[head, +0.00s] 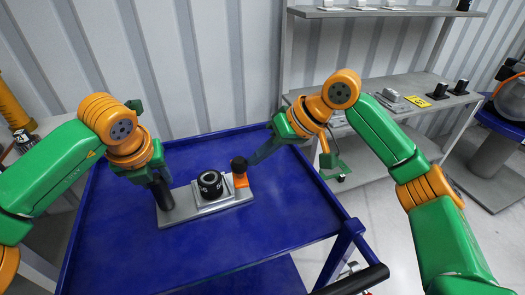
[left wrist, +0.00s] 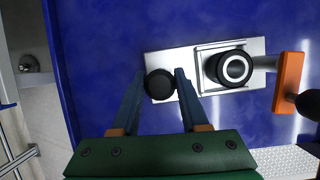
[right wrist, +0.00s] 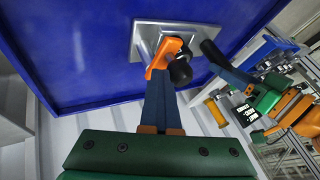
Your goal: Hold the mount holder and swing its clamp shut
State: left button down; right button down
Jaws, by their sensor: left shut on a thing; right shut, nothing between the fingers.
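The mount holder is a grey metal plate (head: 168,217) lying on the blue cart top, with a black post (left wrist: 159,84) at its left end. My left gripper (left wrist: 160,80) is shut around that post. A black ring-topped cylinder (head: 210,184) stands on a raised square pad mid-plate. The orange clamp (head: 240,181) with a black knob (head: 239,165) is at the plate's right end; it also shows in the left wrist view (left wrist: 287,82). My right gripper (right wrist: 160,80) is shut and empty, its tips close to the orange clamp (right wrist: 160,56); contact cannot be told.
The blue cart top (head: 270,235) is otherwise clear, with a raised rim and a black handle (head: 350,280) at the front right. A grey shelf (head: 385,84) with small metal parts and a yellow label stands behind on the right. A corrugated wall is behind.

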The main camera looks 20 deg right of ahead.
aim_at(237, 183)
jog(key=a+m, duration=0.1)
jog(key=s+a+m+t+h, duration=0.1)
jog(key=m, duration=0.1)
jog(key=shift+a+t, duration=0.25)
jog(key=shift+t, duration=0.05)
jog(key=shift+a+r, duration=0.1)
jog(key=shift+a, duration=1.3)
jog(key=shift+w+a, duration=0.35)
jog(key=shift+a, duration=0.25)
jog(key=shift+w+a, duration=0.35)
jog(key=shift+a, duration=0.2)
jog(key=shift+w+a, duration=0.1)
